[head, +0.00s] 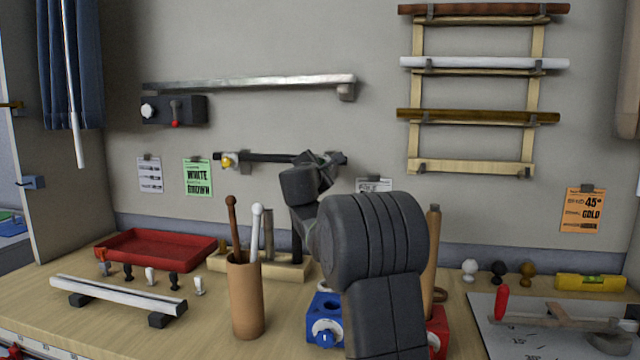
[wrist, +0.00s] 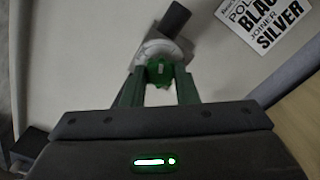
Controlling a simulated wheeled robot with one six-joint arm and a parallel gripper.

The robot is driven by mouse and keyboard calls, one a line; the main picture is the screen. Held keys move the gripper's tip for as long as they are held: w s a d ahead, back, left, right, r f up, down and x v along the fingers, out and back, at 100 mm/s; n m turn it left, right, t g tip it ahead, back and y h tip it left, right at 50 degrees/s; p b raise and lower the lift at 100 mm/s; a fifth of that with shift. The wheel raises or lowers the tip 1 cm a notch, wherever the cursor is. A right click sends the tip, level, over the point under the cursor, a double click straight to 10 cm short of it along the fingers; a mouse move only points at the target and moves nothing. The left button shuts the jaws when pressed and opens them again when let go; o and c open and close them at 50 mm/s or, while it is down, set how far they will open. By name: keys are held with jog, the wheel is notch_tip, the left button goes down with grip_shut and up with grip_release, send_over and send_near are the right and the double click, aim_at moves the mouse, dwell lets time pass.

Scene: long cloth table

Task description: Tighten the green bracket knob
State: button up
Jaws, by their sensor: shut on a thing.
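The green bracket knob (wrist: 159,68) shows in the wrist view, in front of a pale round bracket on the wall. My gripper (wrist: 159,84) has one finger on each side of the knob and is shut on it. In the head view my arm reaches to the right end of a dark wall rod (head: 270,157). There my own arm hides the knob, and the fingertips cannot be made out clearly.
A brown cup (head: 246,300) with two rods stands on the table (head: 200,335) left of my arm. A blue block (head: 324,318) with a knob sits below it. A red tray (head: 155,248) lies at the back left. Printed cards hang near the bracket.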

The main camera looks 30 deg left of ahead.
jog(key=shift+m+b, duration=2.9)
jog(key=shift+m, duration=0.6)
jog(key=o, duration=1)
jog(key=shift+s, duration=0.1)
jog(key=b+v, duration=0.2)
jog(key=v, duration=1.1)
jog(key=shift+s+b, duration=0.3)
jog(key=shift+b, duration=0.1)
